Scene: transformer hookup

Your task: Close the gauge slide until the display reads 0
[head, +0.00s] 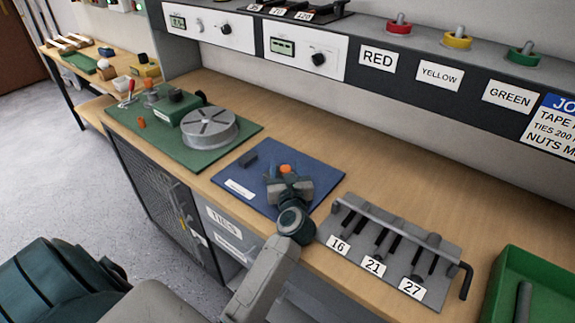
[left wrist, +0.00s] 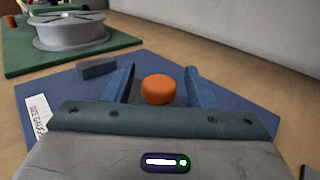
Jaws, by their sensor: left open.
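The size gauge lies on a blue mat (head: 251,193) on the bench, its label partly readable in the left wrist view. On the mat are a small dark block (head: 248,159) and an orange knob (head: 285,168). In the left wrist view the knob (left wrist: 158,90) appears between the two blue fingers of my open left gripper (left wrist: 160,72), with a gap on both sides. The dark block (left wrist: 97,69) is left of the fingers there. My left gripper (head: 287,176) hides part of the gauge in the head view. My right gripper is not in view.
A green mat (head: 150,138) with a grey round turntable (head: 209,127) is to the left. A grey rack (head: 440,250) labelled 16, 21, 27 stands close on the right. Wall panels carry small displays (head: 283,47), too small to read. Bare bench lies behind the blue mat.

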